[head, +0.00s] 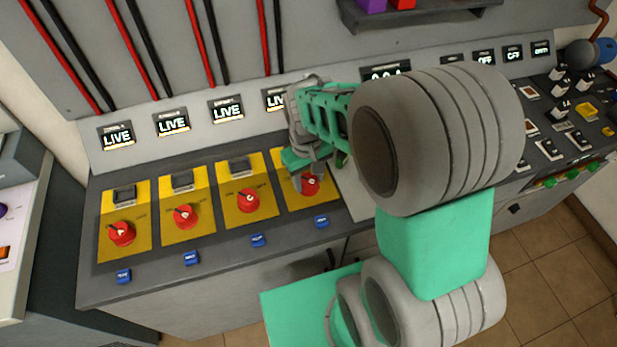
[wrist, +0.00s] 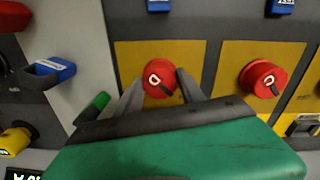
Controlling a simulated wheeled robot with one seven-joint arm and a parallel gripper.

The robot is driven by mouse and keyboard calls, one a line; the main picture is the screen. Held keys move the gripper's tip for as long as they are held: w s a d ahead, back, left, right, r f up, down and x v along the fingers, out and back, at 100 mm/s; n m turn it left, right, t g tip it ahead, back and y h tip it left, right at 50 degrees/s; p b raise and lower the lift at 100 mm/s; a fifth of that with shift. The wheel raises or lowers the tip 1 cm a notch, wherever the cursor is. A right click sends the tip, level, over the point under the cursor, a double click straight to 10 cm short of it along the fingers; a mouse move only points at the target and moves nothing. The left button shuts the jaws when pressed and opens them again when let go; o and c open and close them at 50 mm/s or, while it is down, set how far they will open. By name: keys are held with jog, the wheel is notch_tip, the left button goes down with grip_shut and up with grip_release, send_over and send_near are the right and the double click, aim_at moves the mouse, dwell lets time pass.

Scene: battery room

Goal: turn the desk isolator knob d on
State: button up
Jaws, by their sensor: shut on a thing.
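Knob d (head: 311,185) is a red rotary knob on the rightmost yellow plate (head: 322,201) of the desk in the head view, partly hidden by my gripper (head: 303,178).
Three more red knobs, at far left (head: 121,233), beside it (head: 186,216) and nearest (head: 248,201), sit on yellow plates to the left. Blue tags (head: 322,221) line the desk's front. A blue-handled part (wrist: 50,69) and a green one (wrist: 92,107) lie left in the wrist view.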

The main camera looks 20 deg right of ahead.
aim_at(308, 180)
jog(key=o, duration=1.4)
notch_tip(308, 180, up, 8)
jog(key=shift+a+f+b, duration=0.1)
jog(key=shift+b, duration=0.3)
